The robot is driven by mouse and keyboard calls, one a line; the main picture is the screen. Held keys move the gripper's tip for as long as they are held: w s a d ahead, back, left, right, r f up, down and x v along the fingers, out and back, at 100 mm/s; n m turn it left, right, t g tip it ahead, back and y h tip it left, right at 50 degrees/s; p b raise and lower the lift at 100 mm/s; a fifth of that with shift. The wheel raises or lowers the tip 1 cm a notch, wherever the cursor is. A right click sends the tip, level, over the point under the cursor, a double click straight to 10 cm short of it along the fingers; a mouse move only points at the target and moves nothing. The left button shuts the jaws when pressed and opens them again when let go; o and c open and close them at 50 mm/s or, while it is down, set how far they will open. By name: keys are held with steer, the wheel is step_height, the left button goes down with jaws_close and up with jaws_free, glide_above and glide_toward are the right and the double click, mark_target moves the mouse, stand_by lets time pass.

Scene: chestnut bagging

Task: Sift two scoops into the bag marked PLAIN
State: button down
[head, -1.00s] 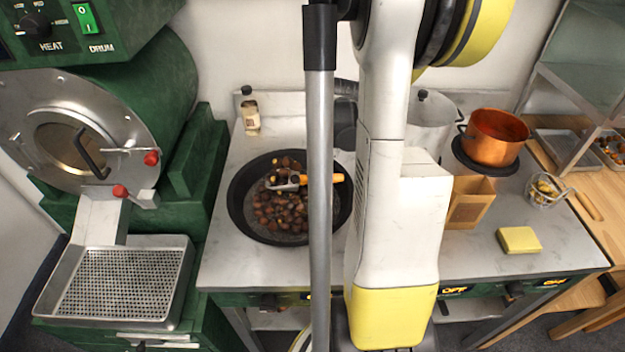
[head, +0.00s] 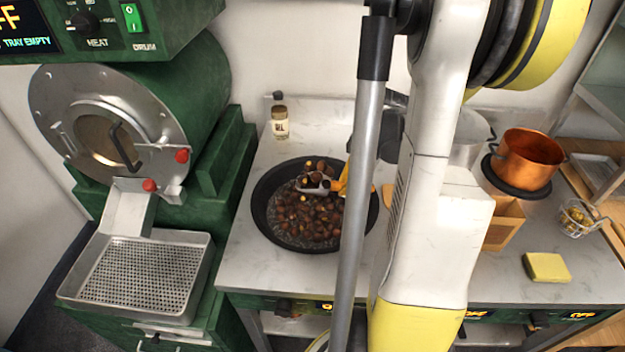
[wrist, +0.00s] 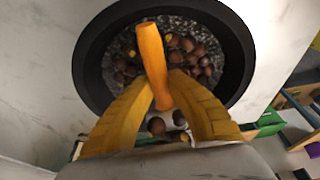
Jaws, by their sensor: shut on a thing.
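My gripper (wrist: 163,84) is shut on the orange handle of the scoop (wrist: 151,52), its yellow fingers on either side. In the head view the scoop's metal head (head: 313,184) is at the round dark pan (head: 262,213), over the back half of the chestnuts (head: 308,218). A few chestnuts (wrist: 157,126) show between the fingers in the wrist view, near a pale metal part. I cannot tell how full the scoop is. A brown open-topped bag (head: 503,232) stands right of my arm, which partly hides it. No marking on it can be read.
The green roaster (head: 205,85) and its perforated tray (head: 140,277) are at left. A small labelled jar (head: 280,124) stands behind the pan. A copper pot (head: 530,160), wire basket (head: 577,217) and yellow sponge (head: 546,267) are at right. My arm crosses the counter's middle.

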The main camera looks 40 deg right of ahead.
steer(key=shift+s, duration=0.1)
stand_by(0.3)
steer(key=shift+w+d, duration=0.85)
steer(key=shift+d, duration=0.1)
steer(key=s+a, duration=0.3)
steer(key=shift+s+a, duration=0.1)
steer(key=shift+a, duration=0.25)
steer(key=shift+w+d+b, duration=0.35)
steer(key=shift+w+d, duration=1.25)
steer(key=shift+d, duration=0.25)
